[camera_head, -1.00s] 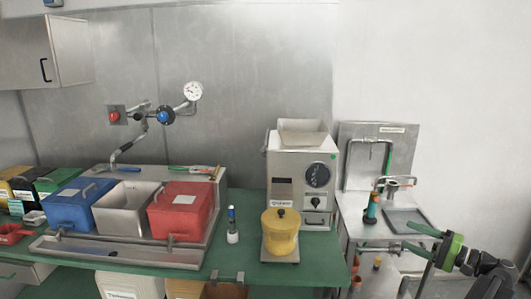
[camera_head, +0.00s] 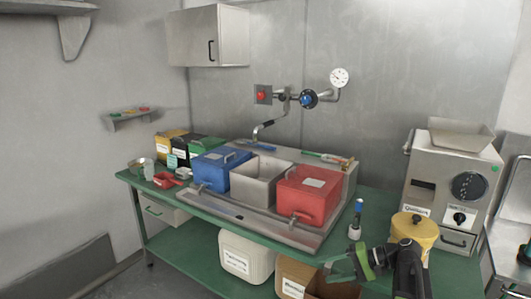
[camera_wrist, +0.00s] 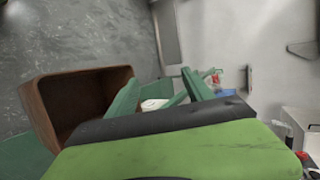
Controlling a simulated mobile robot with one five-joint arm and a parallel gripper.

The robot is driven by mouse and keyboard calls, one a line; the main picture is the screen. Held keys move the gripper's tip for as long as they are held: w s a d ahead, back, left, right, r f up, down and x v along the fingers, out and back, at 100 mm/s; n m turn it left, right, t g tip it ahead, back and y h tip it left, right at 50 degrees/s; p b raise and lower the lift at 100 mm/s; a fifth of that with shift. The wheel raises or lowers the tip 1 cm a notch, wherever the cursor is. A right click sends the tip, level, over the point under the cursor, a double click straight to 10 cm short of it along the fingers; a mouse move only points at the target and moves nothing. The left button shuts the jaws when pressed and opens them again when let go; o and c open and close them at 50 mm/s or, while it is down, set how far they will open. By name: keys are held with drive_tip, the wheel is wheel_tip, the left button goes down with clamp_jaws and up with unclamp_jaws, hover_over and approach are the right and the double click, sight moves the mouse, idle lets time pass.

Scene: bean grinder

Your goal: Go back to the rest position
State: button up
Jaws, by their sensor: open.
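My gripper (camera_head: 338,272) is at the lower right of the head view, in front of the green table's front edge. Its green fingers point left, with the green band and black arm link to their right. In the wrist view the two fingers (camera_wrist: 160,92) stand apart with nothing held between them. The steel bean grinder (camera_head: 462,165) stands on the table at the right. A yellow lidded container (camera_head: 424,233) stands in front of it, its lower part hidden by my arm.
Blue (camera_head: 215,172), steel (camera_head: 246,186) and red (camera_head: 322,203) bins sit in a steel sink unit. A small blue-topped bottle (camera_head: 355,226) stands near my gripper. White (camera_head: 245,256) and brown (camera_head: 295,280) containers are under the tabletop. Floor is clear at left.

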drive_tip(key=s+a+f+n+g+h+b, duration=0.15)
drive_tip(key=s+a+f+h, duration=0.25)
drive_tip(key=a+f, duration=0.4)
drive_tip(key=s+a+f+n+g+h+b, duration=0.1)
drive_tip(key=s+a+f+n+g+h, duration=0.25)
drive_tip(key=a+f, duration=0.45)
drive_tip(key=d+r+t+h+p, duration=0.1)
drive_tip(key=d+h+p, duration=0.1)
drive_tip(key=d+h, duration=0.45)
wheel_tip(320, 180, up, 13)
drive_tip(key=y+p, duration=0.1)
drive_tip(key=p, duration=1.1)
drive_tip(key=shift+d+y, duration=0.4)
drive_tip(key=shift+d, duration=0.05)
drive_tip(key=shift+s+f, duration=0.1)
